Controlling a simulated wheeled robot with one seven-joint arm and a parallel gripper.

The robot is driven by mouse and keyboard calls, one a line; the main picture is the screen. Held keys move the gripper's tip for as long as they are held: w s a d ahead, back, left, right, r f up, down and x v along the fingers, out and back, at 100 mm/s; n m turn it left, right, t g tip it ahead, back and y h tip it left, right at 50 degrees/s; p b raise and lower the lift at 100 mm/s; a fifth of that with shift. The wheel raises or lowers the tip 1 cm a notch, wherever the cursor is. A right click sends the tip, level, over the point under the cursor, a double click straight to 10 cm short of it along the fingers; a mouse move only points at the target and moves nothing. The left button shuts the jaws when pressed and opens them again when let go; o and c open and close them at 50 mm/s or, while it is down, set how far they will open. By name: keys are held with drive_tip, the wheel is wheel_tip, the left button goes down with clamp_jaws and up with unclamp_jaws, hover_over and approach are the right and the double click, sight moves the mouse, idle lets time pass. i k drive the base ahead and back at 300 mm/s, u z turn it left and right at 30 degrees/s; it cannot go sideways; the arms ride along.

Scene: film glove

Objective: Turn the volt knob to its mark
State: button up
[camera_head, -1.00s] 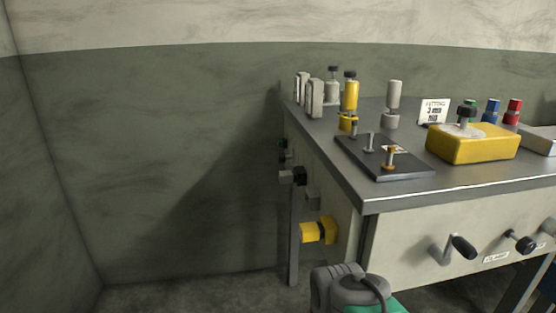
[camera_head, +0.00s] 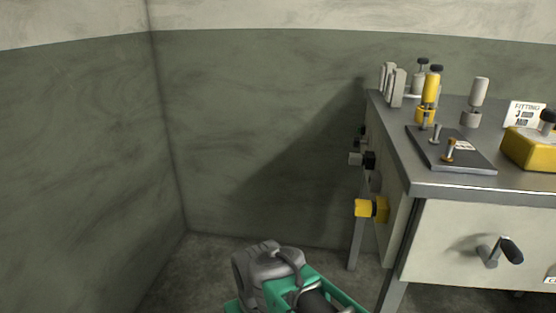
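No knob in view can be read as the volt knob, and no mark for it can be made out. On the left side panel of the bench are a black knob with a grey end (camera_head: 369,160), a small dark knob (camera_head: 361,131) above it, and a yellow knob (camera_head: 372,208) below. The side panel is seen at a steep angle. A black-handled crank (camera_head: 497,251) sits on the front panel. My gripper is not in view; only a grey and green part of my arm shows at the bottom centre, well apart from the knobs.
The grey bench top (camera_head: 398,141) carries a dark plate with upright pins (camera_head: 450,150), a yellow cylinder (camera_head: 430,92), several grey posts and a yellow box (camera_head: 531,148) cut by the right edge. Bare floor lies left of the bench, up to the green-grey wall (camera_head: 255,120).

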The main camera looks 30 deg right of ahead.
sight(357, 141)
drive_tip(key=u, duration=0.35)
drive_tip(key=i, duration=1.2)
drive_tip(key=z, duration=2.1)
drive_tip(key=k, duration=0.65)
drive_tip(key=u, duration=1.25)
drive_tip(key=i, duration=1.7)
drive_tip(key=z, duration=0.45)
